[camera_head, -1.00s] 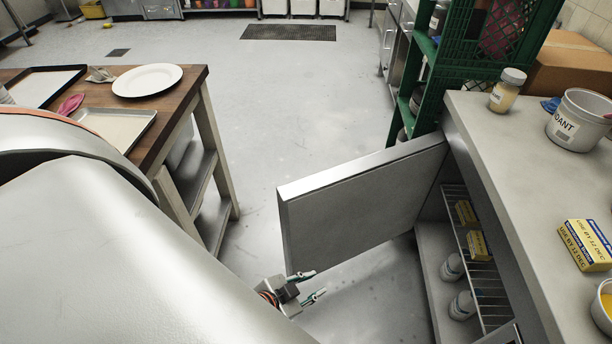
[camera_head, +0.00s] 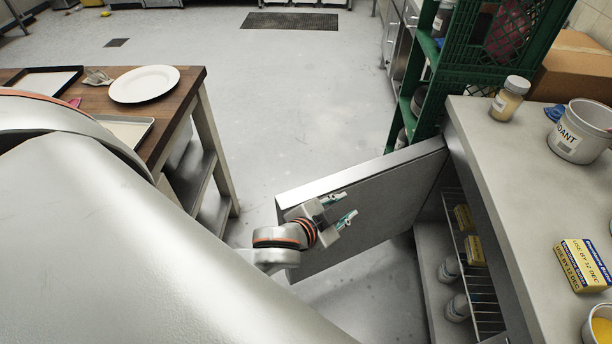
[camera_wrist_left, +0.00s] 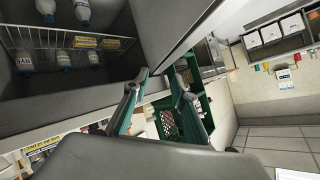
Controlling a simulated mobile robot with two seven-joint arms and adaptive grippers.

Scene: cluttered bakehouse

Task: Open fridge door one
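The fridge door (camera_head: 375,195) is a flat grey metal panel. In the head view it stands swung far out from the counter unit (camera_head: 530,210), and the inside of the fridge shows. My left gripper (camera_head: 346,206) is in front of the door's inner face, with its fingers apart and nothing between them. I cannot tell if it touches the door. In the left wrist view the left gripper's two fingers (camera_wrist_left: 160,90) are spread, with the door (camera_wrist_left: 170,25) and the fridge interior (camera_wrist_left: 60,85) beyond them. My right gripper is not in view.
Bottles (camera_head: 458,307) and yellow boxes (camera_head: 474,250) sit inside the fridge. Green crates (camera_head: 485,60) stand behind the door's hinge side. A wooden table (camera_head: 180,110) with a white plate (camera_head: 144,84) is at left. The floor (camera_head: 270,120) between is clear.

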